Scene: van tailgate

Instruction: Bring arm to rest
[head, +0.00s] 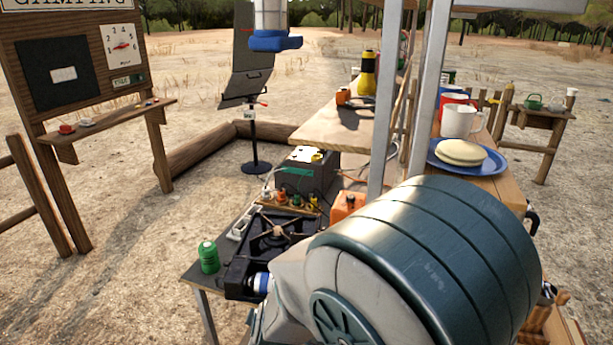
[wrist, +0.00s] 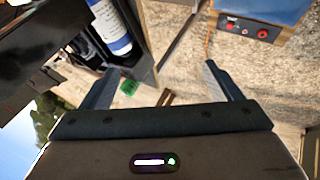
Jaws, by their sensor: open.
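In the wrist view, my gripper (wrist: 161,68) has its two dark fingers spread wide apart. Nothing is between the fingertips; pale gravelly ground shows beyond them. In the head view, the large teal and grey links of my own arm fill the lower right, and my gripper is not visible. The wrist view looks steeply tilted. A blue and white canister (wrist: 110,25) shows past the left finger, apart from it as far as I can tell.
A black camp stove (head: 277,238) and a green canister (head: 208,257) stand on the low table near my arm. A plate (head: 450,166) of flat bread and a white mug (head: 461,121) are on the wooden counter behind it. Metal posts (head: 386,120) rise close by. Open ground lies left.

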